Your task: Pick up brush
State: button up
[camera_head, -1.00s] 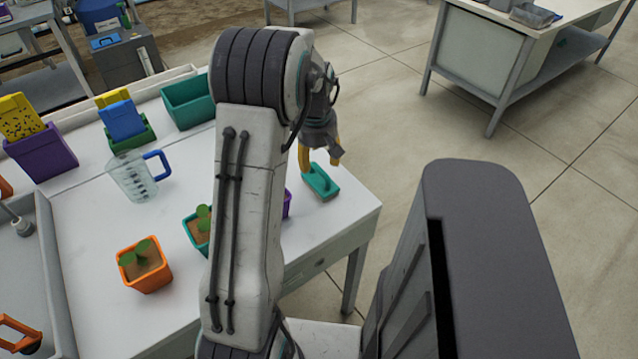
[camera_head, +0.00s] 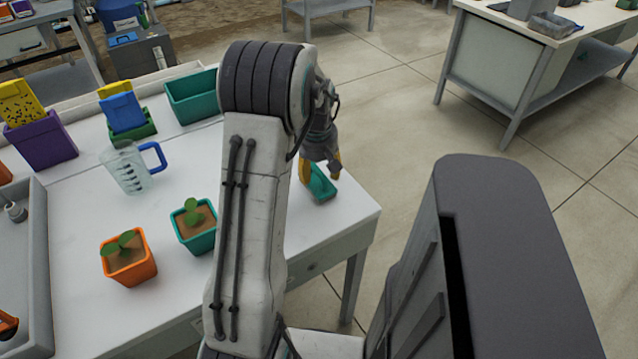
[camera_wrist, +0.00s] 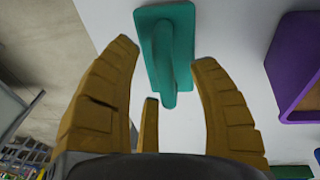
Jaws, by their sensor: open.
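The teal brush (camera_head: 322,187) lies near the right corner of the white table, partly hidden by my gripper (camera_head: 320,170) just above it. In the wrist view the brush (camera_wrist: 170,38) shows a flat rectangular block with a rounded handle-like bar along it, pointing toward my palm. My gripper (camera_wrist: 166,56) is open, with one yellow finger on each side of the bar's line. Nothing is held. I cannot tell whether the fingertips touch the brush or the table.
A purple container (camera_wrist: 297,65) stands right of the brush in the wrist view. An orange pot (camera_head: 128,259), a teal pot (camera_head: 195,228) and a clear jug (camera_head: 128,168) stand left of my arm. Open floor (camera_head: 400,130) lies beyond the table's right edge.

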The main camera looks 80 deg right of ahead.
jog(key=shift+c, duration=0.3)
grip_shut()
jog(key=shift+r, duration=0.2)
dwell(0.4)
